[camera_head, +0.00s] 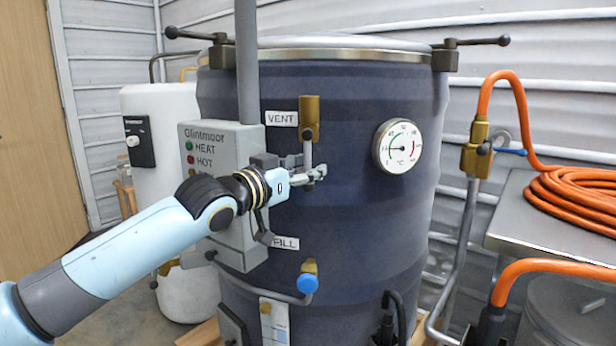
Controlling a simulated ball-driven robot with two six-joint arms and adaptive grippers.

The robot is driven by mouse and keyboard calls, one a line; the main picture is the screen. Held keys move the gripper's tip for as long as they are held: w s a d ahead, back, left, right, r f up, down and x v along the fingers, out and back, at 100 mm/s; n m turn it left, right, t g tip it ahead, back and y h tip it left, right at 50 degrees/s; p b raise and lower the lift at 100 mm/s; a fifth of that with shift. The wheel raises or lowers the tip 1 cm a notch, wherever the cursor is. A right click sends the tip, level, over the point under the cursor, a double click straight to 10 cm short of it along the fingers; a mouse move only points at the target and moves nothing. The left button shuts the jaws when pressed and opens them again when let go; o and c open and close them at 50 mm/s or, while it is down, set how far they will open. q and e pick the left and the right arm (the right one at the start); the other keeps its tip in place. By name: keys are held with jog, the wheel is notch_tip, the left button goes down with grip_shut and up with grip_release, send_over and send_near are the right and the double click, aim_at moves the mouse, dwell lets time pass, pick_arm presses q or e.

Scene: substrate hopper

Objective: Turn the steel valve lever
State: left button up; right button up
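The steel valve lever (308,152) hangs straight down from a brass valve (309,118) beside the VENT label on the front of the dark blue drum. My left gripper (316,173) reaches in from the left, with its fingers at the lever's lower end. The fingers overlap the lever in this view, and I cannot tell whether they are closed on it or only beside it. The lever's lower tip is partly hidden by the fingers. My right gripper is not in view.
The drum (360,230) carries a grey control box (225,150), a round gauge (397,146) and a blue-handled valve (307,284) beside the FILL label. A white tank (150,220) stands left. A coiled orange hose (580,198) lies on a steel table at right.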

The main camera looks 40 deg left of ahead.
pick_arm(q)
jog(key=shift+w, duration=0.3)
grip_shut()
dwell(0.5)
